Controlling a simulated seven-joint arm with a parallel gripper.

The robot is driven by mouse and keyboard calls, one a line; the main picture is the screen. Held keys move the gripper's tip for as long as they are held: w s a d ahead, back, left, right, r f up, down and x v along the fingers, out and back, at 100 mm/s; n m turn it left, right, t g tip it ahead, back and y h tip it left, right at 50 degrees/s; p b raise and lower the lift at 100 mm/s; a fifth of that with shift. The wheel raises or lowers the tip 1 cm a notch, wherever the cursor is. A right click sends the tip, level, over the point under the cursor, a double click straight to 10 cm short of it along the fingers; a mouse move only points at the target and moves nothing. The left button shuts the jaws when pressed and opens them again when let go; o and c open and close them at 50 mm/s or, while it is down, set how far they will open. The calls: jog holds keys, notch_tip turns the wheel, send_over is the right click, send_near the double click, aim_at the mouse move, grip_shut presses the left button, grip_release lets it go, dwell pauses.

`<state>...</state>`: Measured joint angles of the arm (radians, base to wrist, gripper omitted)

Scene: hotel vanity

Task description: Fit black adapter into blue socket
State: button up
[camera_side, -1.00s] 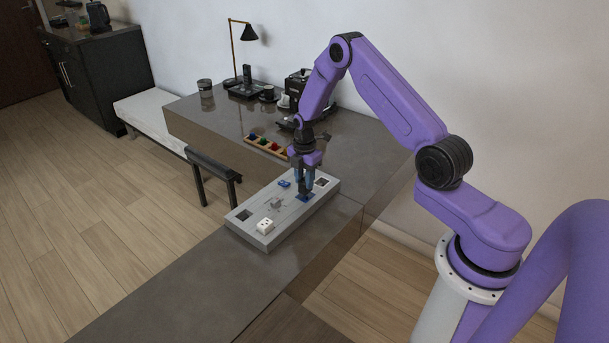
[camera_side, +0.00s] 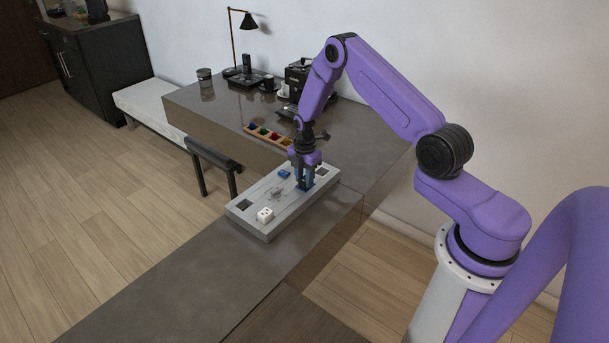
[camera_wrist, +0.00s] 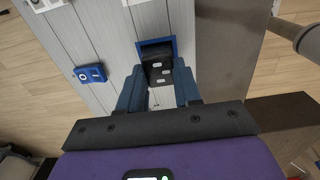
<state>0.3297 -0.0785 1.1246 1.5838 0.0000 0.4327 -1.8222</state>
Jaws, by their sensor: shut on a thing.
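My gripper (camera_wrist: 158,92) is shut on the black adapter (camera_wrist: 159,70), a dark block with small pale marks on its face. The blue socket (camera_wrist: 142,46) shows as a square blue rim around a dark opening, set in the grey panel (camera_wrist: 108,22). In the wrist view the adapter overlaps the lower part of this opening; I cannot tell how deep it sits. In the side view my gripper (camera_side: 304,185) points down at the panel (camera_side: 286,214), close over the blue socket, and its fingers hide the adapter.
A small blue fitting (camera_side: 284,173) and a white outlet block (camera_side: 265,215) sit on the panel, with a dark square opening (camera_side: 244,204) at its left end. A wooden tray of coloured pieces (camera_side: 268,135) lies behind. The counter in front (camera_side: 190,270) is clear.

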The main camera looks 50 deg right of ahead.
aim_at(304, 179)
jog(key=o, duration=1.1)
jog(key=shift+o, duration=0.2)
notch_tip(304, 179, up, 17)
jog(key=shift+r, duration=0.2)
jog(key=shift+a, duration=0.1)
